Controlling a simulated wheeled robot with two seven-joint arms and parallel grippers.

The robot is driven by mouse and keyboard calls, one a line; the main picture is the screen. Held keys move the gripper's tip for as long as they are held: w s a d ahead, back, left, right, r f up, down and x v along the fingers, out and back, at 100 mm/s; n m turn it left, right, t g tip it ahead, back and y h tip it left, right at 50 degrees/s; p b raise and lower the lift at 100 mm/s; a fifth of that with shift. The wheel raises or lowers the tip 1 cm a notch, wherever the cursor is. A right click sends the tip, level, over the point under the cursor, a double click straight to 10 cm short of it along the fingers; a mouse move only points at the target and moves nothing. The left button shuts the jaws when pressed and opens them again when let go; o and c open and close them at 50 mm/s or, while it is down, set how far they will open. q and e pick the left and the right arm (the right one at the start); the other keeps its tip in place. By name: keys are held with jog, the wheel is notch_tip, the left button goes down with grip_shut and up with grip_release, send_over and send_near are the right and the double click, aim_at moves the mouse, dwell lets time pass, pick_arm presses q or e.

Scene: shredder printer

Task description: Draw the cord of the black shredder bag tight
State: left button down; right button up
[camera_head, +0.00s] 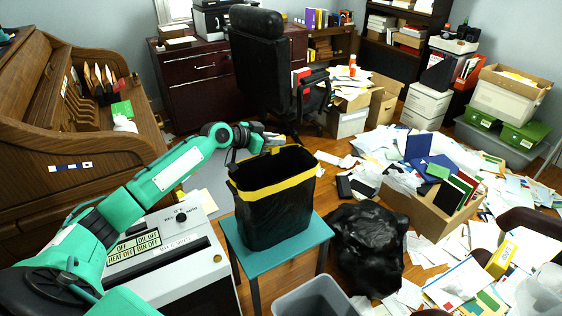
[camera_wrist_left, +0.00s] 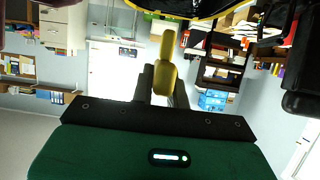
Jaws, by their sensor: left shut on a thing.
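The black shredder bag (camera_head: 272,215) stands upright and open on a small teal table (camera_head: 233,240). A yellow band (camera_head: 285,186), seemingly the cord, runs around it below its rim. My left gripper (camera_head: 275,139) is at the far side of the bag, just above its rim. In the left wrist view my left gripper (camera_wrist_left: 163,82) is shut on a yellow tab (camera_wrist_left: 167,62). The bag's dark rim with a thin yellow line (camera_wrist_left: 190,15) shows at the top of that view. My right gripper is not in view.
The grey shredder (camera_head: 165,245) stands left of the table. A full black bag (camera_head: 366,248) lies on the floor to the right, beside a grey bin (camera_head: 315,298). Papers and boxes (camera_head: 440,198) cover the floor at right. An office chair (camera_head: 262,60) stands behind.

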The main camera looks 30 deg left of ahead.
pick_arm(q)
jog(key=shift+w+a+r, duration=0.15)
jog(key=shift+a+r, duration=0.15)
jog(key=c, duration=1.4)
grip_release()
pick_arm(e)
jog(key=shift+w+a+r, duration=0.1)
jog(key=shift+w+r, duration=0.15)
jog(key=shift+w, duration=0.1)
pick_arm(q)
jog(key=shift+o, duration=0.2)
jog(key=shift+s+a, duration=0.15)
jog(key=shift+s, duration=0.05)
jog(key=b+v, duration=0.2)
jog(key=v, duration=1.1)
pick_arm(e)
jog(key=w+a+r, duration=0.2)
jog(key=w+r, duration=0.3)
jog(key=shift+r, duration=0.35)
pick_arm(q)
jog(key=shift+s+a, duration=0.1)
jog(key=shift+a, duration=0.05)
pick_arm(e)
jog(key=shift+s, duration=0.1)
